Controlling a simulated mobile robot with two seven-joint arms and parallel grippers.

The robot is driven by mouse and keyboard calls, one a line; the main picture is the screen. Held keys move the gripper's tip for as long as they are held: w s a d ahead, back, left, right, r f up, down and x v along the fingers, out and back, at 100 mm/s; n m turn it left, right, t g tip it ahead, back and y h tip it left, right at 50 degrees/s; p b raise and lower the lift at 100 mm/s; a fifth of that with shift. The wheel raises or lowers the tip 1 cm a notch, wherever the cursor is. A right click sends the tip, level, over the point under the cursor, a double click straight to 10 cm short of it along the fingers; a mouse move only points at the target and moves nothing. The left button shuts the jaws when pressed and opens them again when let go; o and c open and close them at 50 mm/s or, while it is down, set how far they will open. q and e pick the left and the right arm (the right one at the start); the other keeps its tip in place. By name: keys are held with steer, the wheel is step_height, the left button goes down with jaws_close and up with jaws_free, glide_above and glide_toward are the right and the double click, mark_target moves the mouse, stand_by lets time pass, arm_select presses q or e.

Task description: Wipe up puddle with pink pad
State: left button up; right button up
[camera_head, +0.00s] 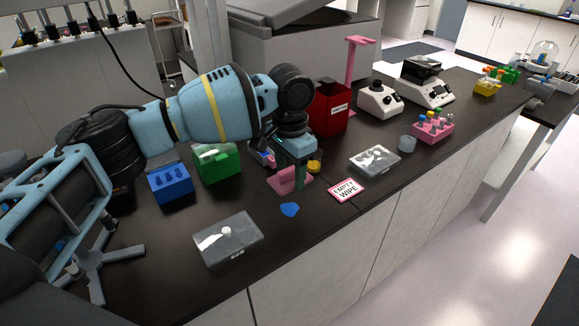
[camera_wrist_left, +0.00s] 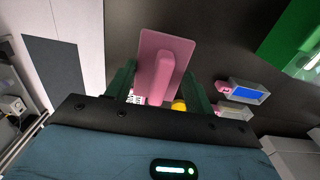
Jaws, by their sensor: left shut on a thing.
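The puddle (camera_head: 290,210) is a small blue patch on the dark counter, near its front edge. The pink pad (camera_head: 285,182) is a flat plate just behind the puddle in the head view. My left gripper (camera_head: 299,186) is shut on the pad's raised handle, with its fingers pointing down. The left wrist view shows the pad (camera_wrist_left: 168,50) between my green fingers (camera_wrist_left: 158,88); the puddle is not seen there. The pad is at or close to the counter; I cannot tell whether it touches. My right gripper is not in view.
A pink-bordered "EMPTY WIPE" label (camera_head: 346,190) lies right of the puddle. A clear-lidded box (camera_head: 228,240) stands front left, another (camera_head: 374,161) to the right. Blue (camera_head: 170,184) and green (camera_head: 217,163) racks stand left; a red bin (camera_head: 331,110) stands behind.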

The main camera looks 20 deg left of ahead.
arm_select(q)
step_height(320, 180, down, 6)
steer(key=shift+r+b, duration=0.2)
steer(key=shift+b, duration=0.85)
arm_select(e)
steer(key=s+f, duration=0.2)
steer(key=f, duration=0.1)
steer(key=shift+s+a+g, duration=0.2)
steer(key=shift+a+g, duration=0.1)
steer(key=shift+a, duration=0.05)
arm_select(q)
steer(key=shift+r, duration=0.15)
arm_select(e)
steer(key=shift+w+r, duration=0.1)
arm_select(q)
steer(key=shift+s, duration=0.1)
